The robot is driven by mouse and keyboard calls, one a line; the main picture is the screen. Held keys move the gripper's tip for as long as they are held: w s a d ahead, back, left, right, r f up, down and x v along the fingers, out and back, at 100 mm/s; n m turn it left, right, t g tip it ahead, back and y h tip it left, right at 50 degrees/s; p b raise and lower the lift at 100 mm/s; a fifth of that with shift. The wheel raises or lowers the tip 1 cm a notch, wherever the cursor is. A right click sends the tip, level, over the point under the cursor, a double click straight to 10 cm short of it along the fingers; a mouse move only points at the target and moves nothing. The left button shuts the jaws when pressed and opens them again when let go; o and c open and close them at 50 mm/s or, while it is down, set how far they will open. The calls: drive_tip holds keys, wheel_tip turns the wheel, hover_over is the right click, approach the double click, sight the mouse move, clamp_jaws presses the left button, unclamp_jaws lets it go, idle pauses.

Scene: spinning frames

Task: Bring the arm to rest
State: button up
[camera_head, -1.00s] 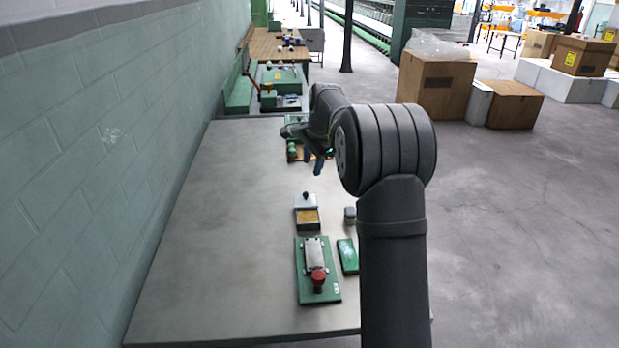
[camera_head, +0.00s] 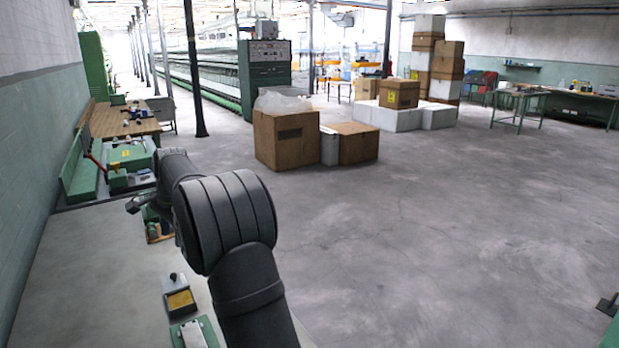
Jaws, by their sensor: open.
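My gripper (camera_head: 134,206) is small and dark at the left of the head view, at the far end of my arm. It hangs above the far part of the grey table (camera_head: 85,265) and is open, with nothing seen between its jaws. My arm reaches forward over the table's right side, and its thick dark joint hides part of the tabletop and my wrist. Beyond the gripper's right side, a green device (camera_head: 151,214) with an orange-brown part (camera_head: 158,233) is partly hidden by the arm.
A small open box with yellow contents (camera_head: 180,300) and a green plate with a metal block (camera_head: 190,334) lie on the table near my arm. A green wall (camera_head: 35,150) borders the left. Cardboard boxes (camera_head: 283,140) stand on the floor beyond.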

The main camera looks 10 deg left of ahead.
sight(173, 274)
drive_tip(key=x, duration=1.5)
drive_tip(key=shift+s+f, duration=0.1)
drive_tip(key=v, duration=1.7)
drive_tip(key=shift+r, duration=0.3)
drive_tip(key=shift+f, duration=0.15)
